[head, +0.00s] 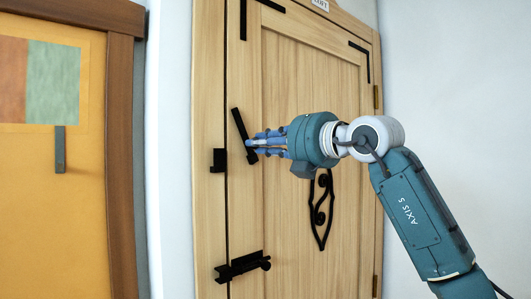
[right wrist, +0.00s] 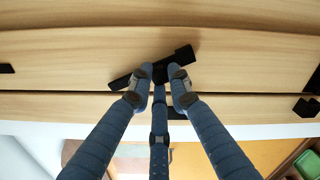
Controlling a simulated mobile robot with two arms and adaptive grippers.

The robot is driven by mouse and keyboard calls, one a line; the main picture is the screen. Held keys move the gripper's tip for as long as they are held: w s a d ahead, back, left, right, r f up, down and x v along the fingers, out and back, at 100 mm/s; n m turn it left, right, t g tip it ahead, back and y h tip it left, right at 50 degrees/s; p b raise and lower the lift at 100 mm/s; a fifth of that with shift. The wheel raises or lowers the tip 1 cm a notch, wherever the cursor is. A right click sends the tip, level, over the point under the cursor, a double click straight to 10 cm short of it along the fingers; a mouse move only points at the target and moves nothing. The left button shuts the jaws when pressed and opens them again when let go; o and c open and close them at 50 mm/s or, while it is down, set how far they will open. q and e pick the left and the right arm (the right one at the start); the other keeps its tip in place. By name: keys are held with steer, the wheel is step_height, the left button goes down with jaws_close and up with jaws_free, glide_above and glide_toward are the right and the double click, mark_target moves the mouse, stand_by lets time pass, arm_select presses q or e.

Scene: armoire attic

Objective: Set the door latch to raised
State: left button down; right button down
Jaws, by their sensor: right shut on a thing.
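The door latch (head: 239,124) is a black bar on the left part of a pale wooden door (head: 290,90). It stands steeply tilted, upper end leaning left, its lower end at my right gripper (head: 262,144). The gripper's blue fingers are shut on the bar near that lower end. In the right wrist view the fingertips (right wrist: 158,76) close around the middle of the latch bar (right wrist: 183,56), which shows on both sides of them. A black catch (head: 219,160) sits on the frame, left of and apart from the bar. My left gripper is not in view.
Below the latch is a black sliding bolt (head: 242,266). A black ornate handle (head: 321,208) is on the door beneath my right wrist. A brown-framed orange panel (head: 60,210) stands at the left.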

steer(key=m, duration=0.2)
steer(key=d+m+b, duration=0.1)
steer(key=m, duration=0.1)
steer(key=w+r+m, duration=0.1)
steer(key=shift+d+m+b, duration=0.3)
steer(key=shift+d+m, duration=0.05)
steer(key=shift+m, duration=0.05)
steer(key=shift+d+r, duration=0.1)
stand_by(0.3)
steer(key=c, duration=1.8)
jaws_free()
steer(key=shift+o, duration=0.9)
steer(key=shift+w+d+f, duration=0.1)
steer(key=shift+w+f, duration=0.1)
steer(key=shift+f, duration=0.1)
steer(key=v, duration=1.2)
steer(key=shift+d, duration=0.1)
